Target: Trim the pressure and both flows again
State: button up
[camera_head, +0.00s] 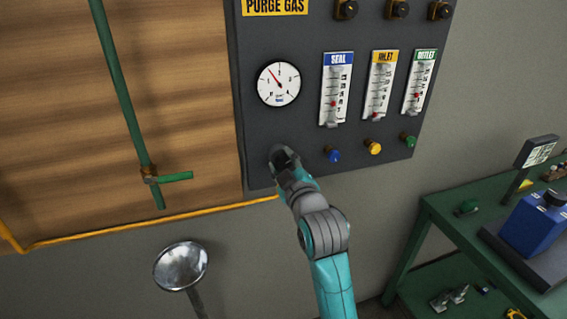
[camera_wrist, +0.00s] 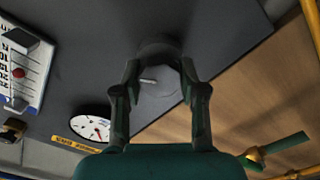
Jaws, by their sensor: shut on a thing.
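The dark purge gas panel (camera_head: 300,30) carries a round white pressure gauge (camera_head: 278,83), its red needle pointing to the upper left. Three flow meters hang right of it: SEAL (camera_head: 336,88), INLET (camera_head: 382,84) and OUTLET (camera_head: 420,82), each with a red float low in its tube. Below them are a blue knob (camera_head: 332,155), a yellow knob (camera_head: 373,147) and a green knob (camera_head: 408,140). My gripper (camera_head: 284,157) is at the panel below the gauge. In the wrist view its fingers (camera_wrist: 160,76) are shut on a grey knob (camera_wrist: 156,84) with a pale mark.
A green pipe with a green lever handle (camera_head: 176,176) runs down the wooden wall at left. A yellow pipe (camera_head: 150,224) runs below. A metal funnel (camera_head: 181,267) stands in front. A green bench (camera_head: 445,215) with a blue device (camera_head: 535,225) is at right.

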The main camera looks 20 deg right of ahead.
dwell(0.3)
jog(key=o, duration=1.1)
jog(key=shift+o, duration=0.2)
jog(key=s, duration=1.2)
